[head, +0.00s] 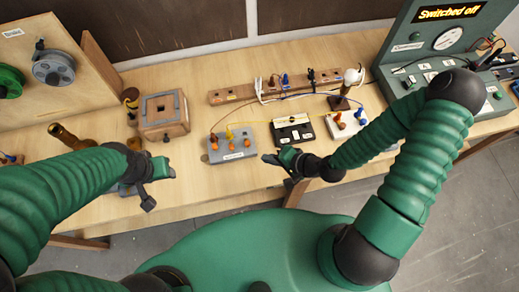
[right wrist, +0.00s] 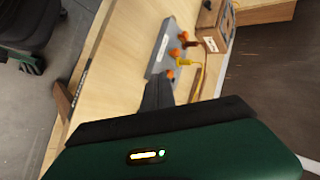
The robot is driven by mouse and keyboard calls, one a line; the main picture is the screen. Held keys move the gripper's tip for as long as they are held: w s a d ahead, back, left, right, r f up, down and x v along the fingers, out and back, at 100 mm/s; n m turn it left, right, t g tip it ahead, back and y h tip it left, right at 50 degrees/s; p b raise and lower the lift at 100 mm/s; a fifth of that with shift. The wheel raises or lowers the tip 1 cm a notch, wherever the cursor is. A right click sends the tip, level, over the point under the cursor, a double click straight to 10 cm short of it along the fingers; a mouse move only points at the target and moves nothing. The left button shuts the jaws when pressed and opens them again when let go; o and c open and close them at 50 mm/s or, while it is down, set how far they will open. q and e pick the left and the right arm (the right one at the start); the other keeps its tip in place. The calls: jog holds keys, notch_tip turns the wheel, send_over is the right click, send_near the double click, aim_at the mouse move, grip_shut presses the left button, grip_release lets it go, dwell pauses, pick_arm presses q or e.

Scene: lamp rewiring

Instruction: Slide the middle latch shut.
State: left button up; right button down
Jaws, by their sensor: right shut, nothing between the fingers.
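A grey box (head: 232,155) with several orange knobs and a label on its front stands near the table's front edge. I take the middle orange knob (head: 231,147) as the middle latch, but cannot tell for sure or see its slide position. The box (right wrist: 158,58) and the knob (right wrist: 174,53) also show in the right wrist view. My right gripper (head: 268,158) is just right of the box, apart from the knobs. Its dark fingers (right wrist: 157,92) are shut and empty, pointing toward the box. My left gripper (head: 163,186) is open and empty at the front edge, left of the box.
A black-and-white unit (head: 293,132) is to the right. A wooden rail (head: 230,95) with cables lies behind. A green console (head: 430,60) reads "Switched off". A brown bottle (head: 68,137) lies left.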

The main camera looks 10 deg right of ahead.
aim_at(233, 150)
jog(key=b+x, duration=0.6)
jog(key=b, duration=0.2)
jog(key=shift+s+d+f+b, duration=0.1)
jog(key=shift+d+f+b, duration=0.05)
jog(key=shift+f+b, duration=0.2)
jog(key=x, duration=0.4)
jog(key=shift+w+a+r, duration=0.2)
jog(key=shift+w+a, duration=0.2)
jog(key=shift+a, duration=0.1)
jog(key=shift+w+a+r, duration=0.2)
jog(key=shift+w+a, duration=0.75)
jog(key=shift+w+a+f+p, duration=0.1)
jog(key=shift+w+a+p, duration=0.25)
jog(key=shift+a, duration=0.1)
pick_arm(q)
jog(key=s+x, duration=0.1)
jog(key=x, duration=0.7)
jog(key=shift+s+a+f, duration=0.2)
jog(key=shift+a+f, duration=0.05)
